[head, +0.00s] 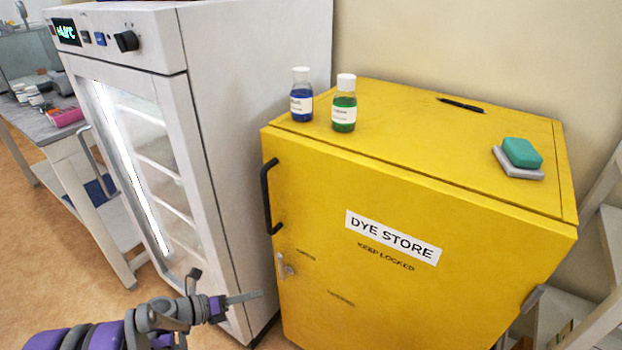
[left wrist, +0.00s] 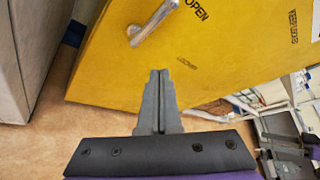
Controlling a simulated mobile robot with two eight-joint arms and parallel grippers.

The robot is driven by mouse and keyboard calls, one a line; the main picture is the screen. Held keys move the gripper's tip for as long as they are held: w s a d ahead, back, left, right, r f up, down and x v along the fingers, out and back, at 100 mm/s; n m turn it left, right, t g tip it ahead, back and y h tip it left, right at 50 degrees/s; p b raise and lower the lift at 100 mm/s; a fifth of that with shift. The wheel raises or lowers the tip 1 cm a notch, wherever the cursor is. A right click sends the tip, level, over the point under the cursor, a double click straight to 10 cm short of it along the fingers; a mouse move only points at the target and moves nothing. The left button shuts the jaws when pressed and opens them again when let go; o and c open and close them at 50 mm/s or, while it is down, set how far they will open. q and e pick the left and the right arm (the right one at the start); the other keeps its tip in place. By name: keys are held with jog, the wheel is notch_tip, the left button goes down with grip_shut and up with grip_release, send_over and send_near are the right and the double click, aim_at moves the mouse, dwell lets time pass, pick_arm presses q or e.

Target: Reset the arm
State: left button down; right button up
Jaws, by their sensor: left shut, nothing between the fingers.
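My left gripper (head: 243,297) is at the bottom of the head view, in front of the lower left of the yellow dye store cabinet (head: 420,200). Its fingers are shut together and empty. In the left wrist view the shut fingers (left wrist: 158,75) point toward the yellow cabinet door (left wrist: 235,60), just below a grey metal latch handle (left wrist: 152,22). The latch (head: 284,268) also shows in the head view at the door's left side. I cannot tell the exact gap between fingertips and door.
On the cabinet top stand a blue bottle (head: 301,96) and a green bottle (head: 344,104). A black pen (head: 461,105) and a teal block (head: 522,152) on a grey pad lie there too. A white glass-door unit (head: 225,130) stands close on the left. Open floor (head: 50,250) lies farther left.

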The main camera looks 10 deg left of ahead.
pick_arm(q)
jog(key=s+d+m+g+y, duration=0.3)
jog(key=s+d+m+g, duration=0.2)
jog(key=s+d+m, duration=0.75)
jog(key=s+a+r+m+y, duration=0.25)
jog(key=s+m+y, duration=0.55)
jog(key=m, duration=1.6)
notch_tip(320, 180, up, 24)
jog(key=s+a+h+p, duration=0.1)
jog(key=p, duration=2)
jog(key=shift+m+p, duration=0.3)
jog(key=shift+m, duration=0.15)
pick_arm(e)
notch_tip(320, 180, up, 25)
jog(key=w+t, duration=0.1)
jog(key=shift+w+f, duration=0.15)
pick_arm(q)
jog(key=shift+a+f, duration=0.1)
